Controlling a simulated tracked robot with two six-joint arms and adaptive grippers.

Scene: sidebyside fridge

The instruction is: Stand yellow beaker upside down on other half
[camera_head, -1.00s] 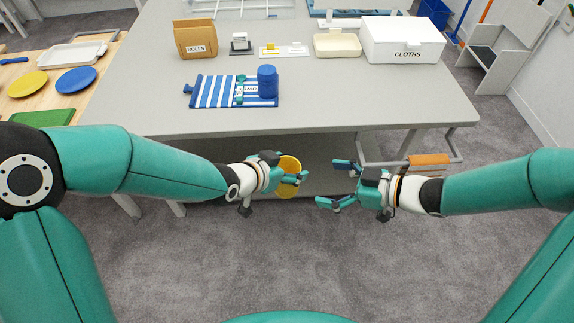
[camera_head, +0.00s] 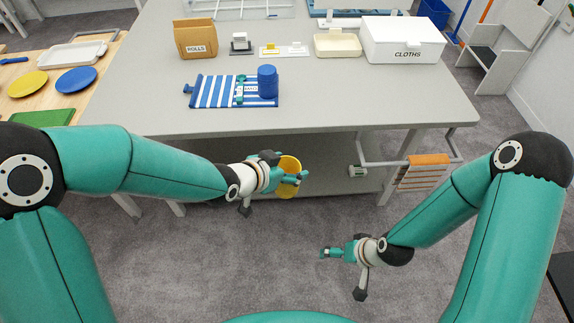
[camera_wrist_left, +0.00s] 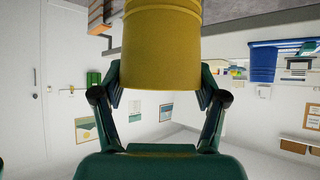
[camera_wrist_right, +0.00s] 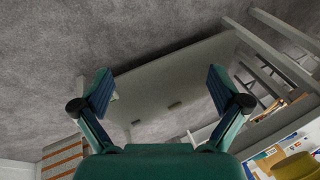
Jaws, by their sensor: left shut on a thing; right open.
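The yellow beaker (camera_head: 288,178) is in my left gripper (camera_head: 296,178), which is shut on it in front of the table's front edge, below the tabletop. In the left wrist view the beaker (camera_wrist_left: 160,45) fills the top middle between the fingers. A blue beaker (camera_head: 267,82) stands on the right half of a blue-and-white striped mat (camera_head: 213,91); the mat's left half is bare. A dark green, spoon-like utensil (camera_head: 240,88) lies near the mat's middle. My right gripper (camera_head: 328,253) is open and empty, low over the floor; its spread fingers show in the right wrist view (camera_wrist_right: 160,92).
On the grey table (camera_head: 150,100), a ROLLS box (camera_head: 196,40), a cream tray (camera_head: 338,45) and a CLOTHS box (camera_head: 403,42) stand along the back. A rail with an orange towel (camera_head: 425,172) is at the table's front right. The tabletop's front is clear.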

